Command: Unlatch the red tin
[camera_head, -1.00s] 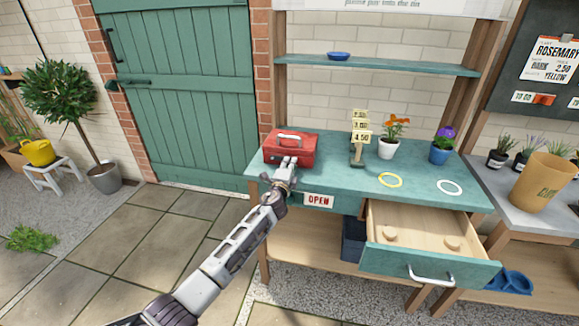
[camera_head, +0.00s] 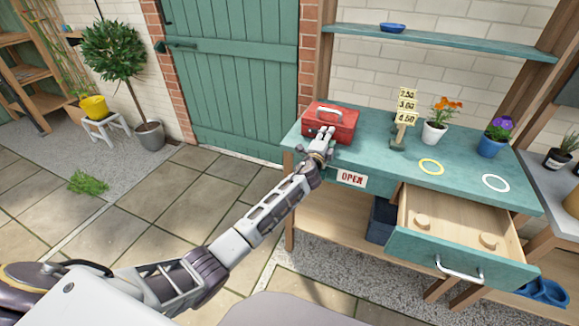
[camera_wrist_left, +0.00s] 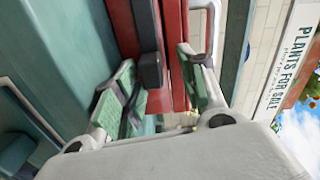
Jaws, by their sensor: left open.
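The red tin (camera_head: 343,118) stands on the left end of the teal bench top (camera_head: 375,157), its lid down and its pale handle on top. My left gripper (camera_head: 323,136) is at the tin's front face. In the left wrist view the red tin (camera_wrist_left: 178,45) lies sideways in the picture, with a dark latch (camera_wrist_left: 150,68) on its front. The left gripper's green-padded fingers (camera_wrist_left: 160,98) are apart, one on each side of the latch in the picture. I cannot tell whether they touch it. My right gripper is not in view.
An open drawer (camera_head: 462,258) juts from the bench's right half. A price-card stand (camera_head: 398,144), orange-flower pot (camera_head: 434,132) and purple-flower pot (camera_head: 492,146) stand right of the tin. Yellow (camera_head: 431,167) and white (camera_head: 496,183) rings mark the top. An OPEN sign (camera_head: 352,178) hangs on the front edge.

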